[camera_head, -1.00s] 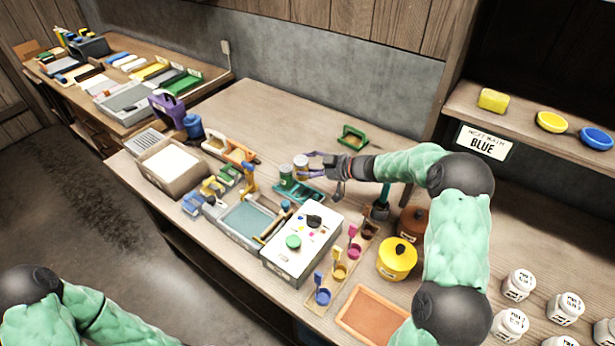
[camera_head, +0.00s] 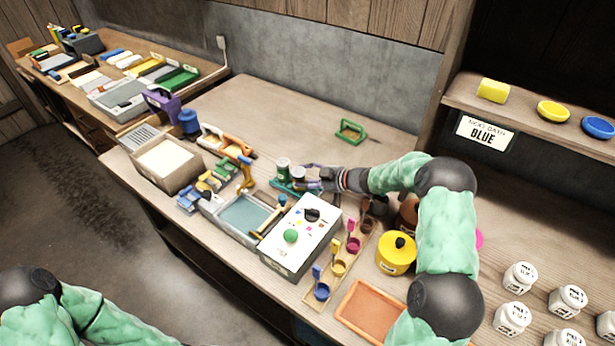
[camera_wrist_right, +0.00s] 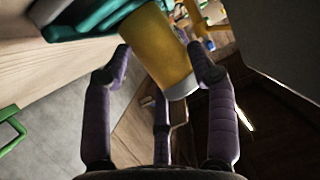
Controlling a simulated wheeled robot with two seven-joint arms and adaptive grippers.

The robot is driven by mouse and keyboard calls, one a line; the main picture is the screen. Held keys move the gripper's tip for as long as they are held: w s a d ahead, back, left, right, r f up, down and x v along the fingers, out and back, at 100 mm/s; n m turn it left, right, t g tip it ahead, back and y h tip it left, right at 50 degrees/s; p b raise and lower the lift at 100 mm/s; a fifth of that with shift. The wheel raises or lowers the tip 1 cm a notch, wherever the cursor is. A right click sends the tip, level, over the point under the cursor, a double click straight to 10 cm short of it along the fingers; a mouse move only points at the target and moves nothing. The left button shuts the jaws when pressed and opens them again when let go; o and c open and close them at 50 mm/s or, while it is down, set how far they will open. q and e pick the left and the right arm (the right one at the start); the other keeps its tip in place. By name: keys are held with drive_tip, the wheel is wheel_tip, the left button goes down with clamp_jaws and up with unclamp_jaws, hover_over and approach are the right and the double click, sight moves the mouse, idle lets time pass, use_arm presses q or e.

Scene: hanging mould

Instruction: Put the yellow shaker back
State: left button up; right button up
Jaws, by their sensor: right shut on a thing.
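The yellow shaker (camera_wrist_right: 160,45) is between the purple fingers of my right gripper (camera_wrist_right: 163,66), which is shut on it. In the head view the shaker (camera_head: 298,174) shows mostly its pale top, and my right gripper (camera_head: 310,180) reaches it from the right. A teal holder (camera_head: 282,187) lies under and beside the shaker, with a green shaker (camera_head: 283,167) standing at its left. The teal holder also shows close to the yellow shaker in the wrist view (camera_wrist_right: 95,22). I cannot tell whether the yellow shaker's base touches the holder. My left gripper is out of view.
A white box (camera_head: 300,245) with a green knob stands in front of the holder. Small coloured cups (camera_head: 338,267) and a yellow pot (camera_head: 396,254) stand to the right. A green-handled tool (camera_head: 350,131) lies behind, with clear table around it.

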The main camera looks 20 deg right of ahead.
drive_tip(key=o, duration=1.2)
drive_tip(key=shift+c, duration=0.2)
drive_tip(key=shift+f+b, duration=0.1)
drive_tip(key=shift+b, duration=0.55)
drive_tip(key=p+v, duration=0.2)
drive_tip(key=v, duration=0.5)
drive_tip(key=shift+s+d+p, duration=0.15)
drive_tip(key=shift+d+p, duration=0.05)
drive_tip(key=shift+p, duration=0.2)
drive_tip(key=shift+r, duration=0.25)
